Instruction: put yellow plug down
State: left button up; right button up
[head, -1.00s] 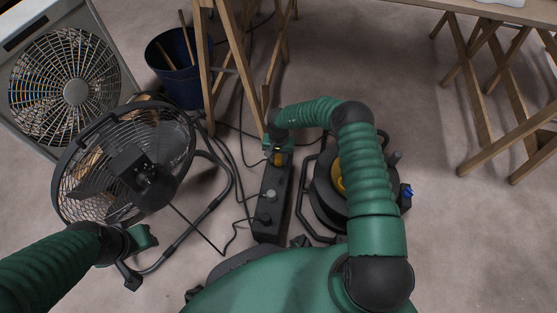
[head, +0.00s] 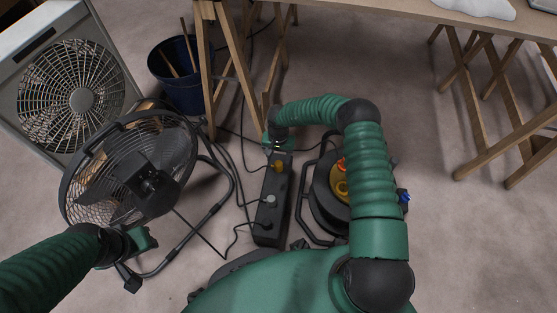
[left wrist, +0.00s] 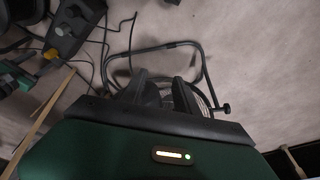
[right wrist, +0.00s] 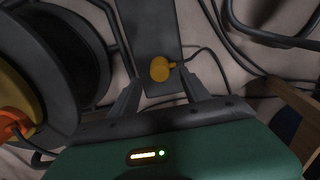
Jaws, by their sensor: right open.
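The yellow plug (right wrist: 160,68) is at the far end of the black power strip (right wrist: 152,25), with its dark cord leading off to the right in the right wrist view. In the head view the plug (head: 279,166) shows just below my right gripper (head: 278,146). My right gripper (right wrist: 160,98) is open, its fingers apart on either side of the plug and not closed on it. I cannot tell whether the plug sits in a socket. My left gripper (head: 138,244) is by the fan stand; in the left wrist view its fingers (left wrist: 163,90) are apart.
A round black fan (head: 135,170) on a tubular stand is at left, before a grey box fan (head: 75,90). A blue bucket (head: 185,80) stands by wooden trestle legs. A cable reel (head: 325,195) lies right of the strip. Loose cords cross the floor.

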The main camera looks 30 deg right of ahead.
jog(key=w+a+r+n+t+p, duration=0.1)
jog(key=w+a+r+n+t, duration=0.1)
jog(key=r, duration=0.6)
jog(key=w+a+r+n+t+h+p, duration=0.1)
jog(key=w+r+t, duration=0.2)
jog(key=r, duration=0.5)
jog(key=w+a+r+n+t, duration=0.2)
jog(key=r, duration=0.5)
jog(key=s+a+r+n+y, duration=0.1)
jog(key=s+a+r+n, duration=0.1)
jog(key=s+a+r, duration=0.25)
pick_arm(q)
jog(key=v, duration=0.3)
jog(key=shift+w+r, duration=0.35)
jog(key=shift+r, duration=0.1)
pick_arm(e)
jog(key=s+d+r+g, duration=0.2)
jog(key=s+g, duration=0.2)
jog(key=s, duration=2)
jog(key=shift+d, duration=0.2)
